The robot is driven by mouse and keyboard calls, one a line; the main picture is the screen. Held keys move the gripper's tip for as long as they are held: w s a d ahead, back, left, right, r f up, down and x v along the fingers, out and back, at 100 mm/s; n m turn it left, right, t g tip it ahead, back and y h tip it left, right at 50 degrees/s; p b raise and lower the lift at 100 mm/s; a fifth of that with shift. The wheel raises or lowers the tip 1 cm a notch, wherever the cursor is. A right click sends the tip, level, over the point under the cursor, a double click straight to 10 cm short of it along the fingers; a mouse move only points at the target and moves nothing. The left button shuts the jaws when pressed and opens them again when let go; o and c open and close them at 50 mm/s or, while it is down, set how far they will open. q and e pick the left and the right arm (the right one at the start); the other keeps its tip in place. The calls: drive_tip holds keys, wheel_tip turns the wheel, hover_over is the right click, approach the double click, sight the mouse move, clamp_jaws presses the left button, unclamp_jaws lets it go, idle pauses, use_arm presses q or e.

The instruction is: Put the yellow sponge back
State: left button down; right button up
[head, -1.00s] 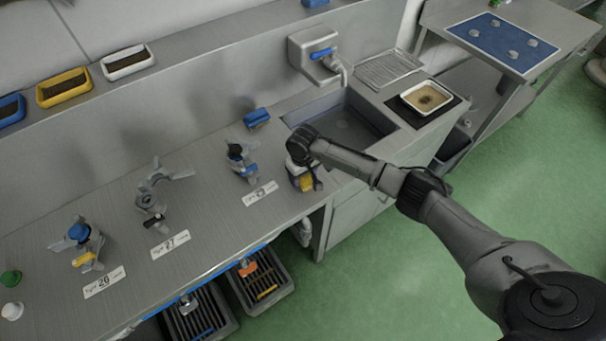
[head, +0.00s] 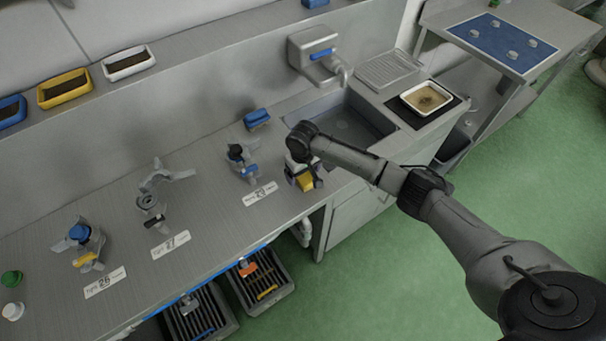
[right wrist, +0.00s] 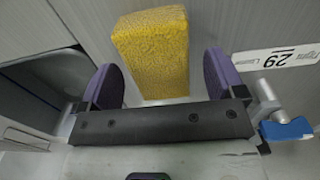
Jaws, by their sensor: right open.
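The yellow sponge (head: 306,183) is at the front edge of the steel counter, left of the sink. In the right wrist view the sponge (right wrist: 152,45) is a rough yellow block. My right gripper (head: 304,177) is directly over it in the head view and partly hides it. In the right wrist view the gripper's purple-padded fingers (right wrist: 162,80) are open, one on each side of the sponge's near end, with gaps on both sides. My left gripper is not in view.
A tag reading 29 (head: 260,194) and a grey fitting with a blue lever (head: 242,162) are left of the gripper. A blue block (head: 257,118) lies behind. The sink (head: 345,120) is to the right. Blue, yellow (head: 63,88) and white trays stand on the ledge.

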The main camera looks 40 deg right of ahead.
wheel_tip(320, 180, up, 9)
drive_tip(key=shift+w+p, duration=0.1)
drive_tip(key=shift+p, duration=0.5)
drive_tip(key=s+a+f, duration=0.1)
drive_tip(key=s+a, duration=0.1)
drive_tip(key=s+a+f+n, duration=0.1)
drive_tip(key=a+f, duration=0.1)
drive_tip(key=s+a+f+n, duration=0.1)
drive_tip(key=s+a+f, duration=0.1)
drive_tip(key=shift+s+a, duration=0.3)
drive_tip(key=shift+a, duration=0.1)
drive_tip(key=s+a+f+n+t+y, duration=0.1)
drive_tip(key=s+a+f, duration=0.1)
drive_tip(key=s+a, duration=0.3)
drive_tip(key=s+a+f+n+t, duration=0.1)
drive_tip(key=s+a+f, duration=0.15)
drive_tip(key=s, duration=0.35)
drive_tip(key=s+d+r+t, duration=0.1)
drive_tip(key=s+r, duration=0.2)
drive_tip(key=s, duration=1.4)
drive_tip(key=shift+s+d+m+t+h, duration=0.2)
drive_tip(key=shift+s+m+t+h, duration=0.1)
drive_tip(key=shift+m+h, duration=0.1)
